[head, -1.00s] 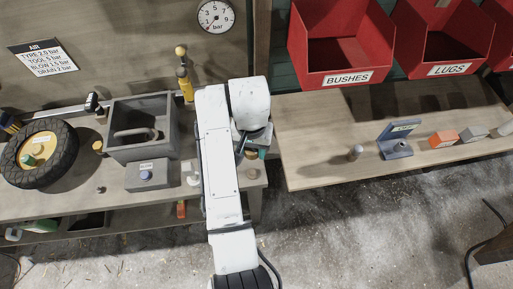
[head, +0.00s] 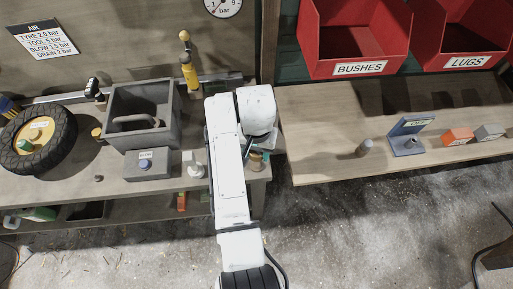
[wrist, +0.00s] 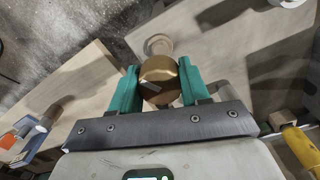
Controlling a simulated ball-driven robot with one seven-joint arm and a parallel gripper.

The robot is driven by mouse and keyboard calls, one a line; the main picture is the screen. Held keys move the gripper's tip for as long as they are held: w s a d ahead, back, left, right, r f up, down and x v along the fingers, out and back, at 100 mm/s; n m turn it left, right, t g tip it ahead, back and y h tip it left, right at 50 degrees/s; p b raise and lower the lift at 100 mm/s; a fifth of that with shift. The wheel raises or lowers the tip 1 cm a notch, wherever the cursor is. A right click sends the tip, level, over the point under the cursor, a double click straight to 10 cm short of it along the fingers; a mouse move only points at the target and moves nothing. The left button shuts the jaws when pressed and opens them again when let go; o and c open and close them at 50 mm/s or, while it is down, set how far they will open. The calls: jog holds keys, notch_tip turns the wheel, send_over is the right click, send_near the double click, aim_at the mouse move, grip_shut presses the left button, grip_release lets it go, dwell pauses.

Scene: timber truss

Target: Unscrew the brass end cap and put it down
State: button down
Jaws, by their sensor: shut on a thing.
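The brass end cap (wrist: 160,72) is a round, brown-gold piece in the middle of the wrist view. My gripper (wrist: 158,88) has its green fingers on either side of the cap and is shut on it. A pale round piece (wrist: 158,43) shows just beyond the cap; I cannot tell whether the two touch. In the head view my gripper (head: 260,154) is at the right end of the left bench. My arm largely hides it there, and the cap cannot be made out clearly.
The left bench (head: 115,188) carries a grey bin (head: 145,133), a tyre (head: 62,142), a grey box with a blue button (head: 147,164) and a yellow-handled tool (head: 187,65). A gap separates it from the right bench (head: 320,150), which has bare room at its left front.

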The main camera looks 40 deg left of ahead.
aim_at(256, 164)
jog(key=shift+f+b, duration=1.3)
jog(key=shift+f, duration=1.1)
jog(key=shift+f+p, duration=0.15)
jog(key=shift+p, duration=0.2)
jog(key=shift+f, duration=0.35)
jog(key=shift+f+b, duration=0.7)
jog(key=shift+c, duration=2.4)
grip_release()
jog(key=shift+r, duration=0.1)
notch_tip(256, 164, up, 11)
jog(key=shift+f, duration=0.1)
